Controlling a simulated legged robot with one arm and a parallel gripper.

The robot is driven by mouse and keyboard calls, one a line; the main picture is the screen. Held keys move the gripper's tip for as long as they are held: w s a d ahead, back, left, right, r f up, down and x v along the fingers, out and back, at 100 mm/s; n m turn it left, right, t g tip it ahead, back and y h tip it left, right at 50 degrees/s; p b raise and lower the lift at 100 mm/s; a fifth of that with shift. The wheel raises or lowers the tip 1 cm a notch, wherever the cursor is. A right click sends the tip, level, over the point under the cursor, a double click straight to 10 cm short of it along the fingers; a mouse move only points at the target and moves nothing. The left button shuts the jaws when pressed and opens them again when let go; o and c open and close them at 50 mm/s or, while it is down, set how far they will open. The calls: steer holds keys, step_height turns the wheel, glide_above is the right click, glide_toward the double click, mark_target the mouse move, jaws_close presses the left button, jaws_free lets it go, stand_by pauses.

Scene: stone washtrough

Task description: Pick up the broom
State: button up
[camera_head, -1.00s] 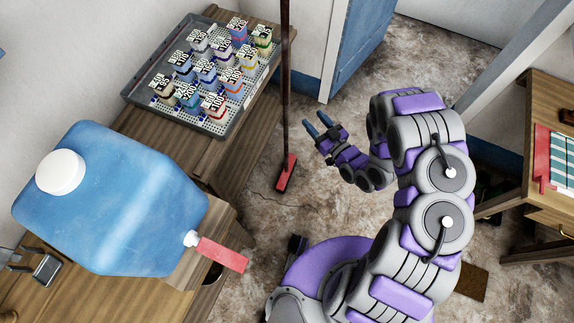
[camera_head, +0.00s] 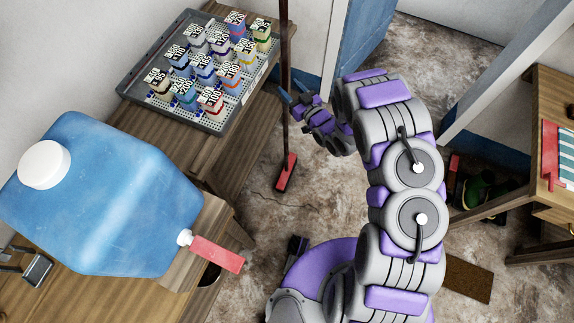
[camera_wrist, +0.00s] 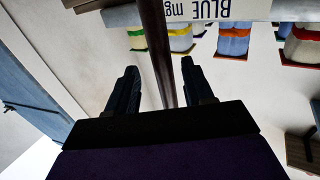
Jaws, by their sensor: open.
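The broom (camera_head: 286,125) stands upright on the floor, with a thin dark brown handle and a red head (camera_head: 286,173) at the bottom. My gripper (camera_head: 290,98) is at the handle in the head view. In the wrist view the dark handle (camera_wrist: 157,45) runs down from the top edge to the gripper's palm edge, between the two open fingers of my gripper (camera_wrist: 160,80). Gaps show on both sides of the handle, more on the left. The jaws are not closed on it.
A grey perforated tray (camera_head: 215,128) with several labelled bottles stands on the wooden bench left of the broom. A large blue jug (camera_head: 100,195) with a red-handled tap (camera_head: 217,254) is nearer. A blue door (camera_head: 360,40) stands behind. A wooden table (camera_head: 545,195) is at right.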

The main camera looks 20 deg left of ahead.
mark_target(286, 88)
steer(key=a, duration=0.1)
steer(key=w+a, duration=0.1)
steer(key=a, duration=0.1)
steer(key=shift+w+a+f, duration=0.2)
steer(key=shift+a, duration=0.05)
steer(key=shift+d+r, duration=0.1)
steer(key=shift+d, duration=0.25)
steer(key=shift+c, duration=0.2)
steer(key=shift+d+r, duration=0.1)
steer(key=shift+d, duration=0.35)
steer(key=c, duration=0.3)
steer(key=shift+a, duration=0.1)
steer(key=c, duration=0.3)
steer(key=shift+s+a, duration=0.1)
steer(key=shift+a, duration=0.35)
jaws_close()
steer(key=shift+d, duration=0.15)
